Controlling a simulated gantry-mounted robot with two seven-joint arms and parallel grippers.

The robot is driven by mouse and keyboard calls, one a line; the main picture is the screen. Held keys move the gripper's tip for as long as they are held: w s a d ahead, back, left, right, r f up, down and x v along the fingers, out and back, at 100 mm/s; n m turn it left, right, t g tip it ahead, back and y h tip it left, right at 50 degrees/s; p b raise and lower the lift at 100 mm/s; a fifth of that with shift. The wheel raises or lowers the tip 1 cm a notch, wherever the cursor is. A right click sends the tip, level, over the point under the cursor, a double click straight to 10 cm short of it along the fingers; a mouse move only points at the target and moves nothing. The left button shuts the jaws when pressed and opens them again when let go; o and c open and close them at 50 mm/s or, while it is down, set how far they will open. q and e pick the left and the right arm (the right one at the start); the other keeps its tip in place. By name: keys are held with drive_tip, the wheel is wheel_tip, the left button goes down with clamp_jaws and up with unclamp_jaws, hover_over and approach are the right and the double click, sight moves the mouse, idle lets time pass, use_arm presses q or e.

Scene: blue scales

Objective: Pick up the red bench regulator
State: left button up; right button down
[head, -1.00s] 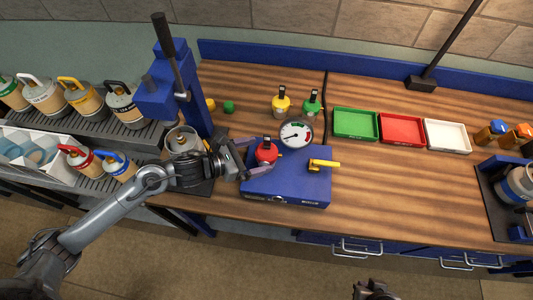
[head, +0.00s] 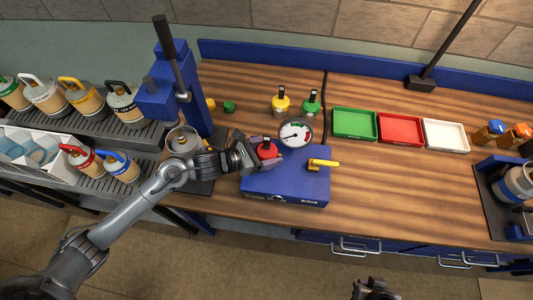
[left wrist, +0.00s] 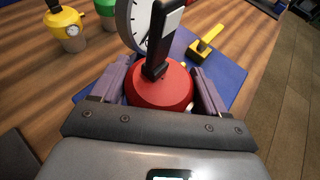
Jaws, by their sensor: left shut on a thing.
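The red bench regulator (head: 267,149), a red dome with a black upright handle, is at the left part of the blue box (head: 290,188). My left gripper (head: 264,152) is around it, with its fingers shut on its two sides. In the left wrist view the red regulator (left wrist: 160,88) sits between the two fingers (left wrist: 163,90); its lower part is hidden by the gripper. I cannot tell whether it still touches the box. My right gripper (head: 375,290) shows only partly at the bottom edge of the head view.
A round gauge (head: 295,133) and a yellow lever (head: 322,164) are on the blue box. Yellow (head: 281,103) and green (head: 311,104) regulators stand behind. A blue press (head: 180,95) stands at left. Green (head: 355,123), red (head: 402,128) and white (head: 447,135) trays lie to the right.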

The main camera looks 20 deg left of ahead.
use_arm(q)
drive_tip(key=shift+r, duration=0.1)
drive_tip(key=c, duration=0.4)
drive_tip(key=shift+r, duration=0.15)
drive_tip(key=shift+c, duration=0.2)
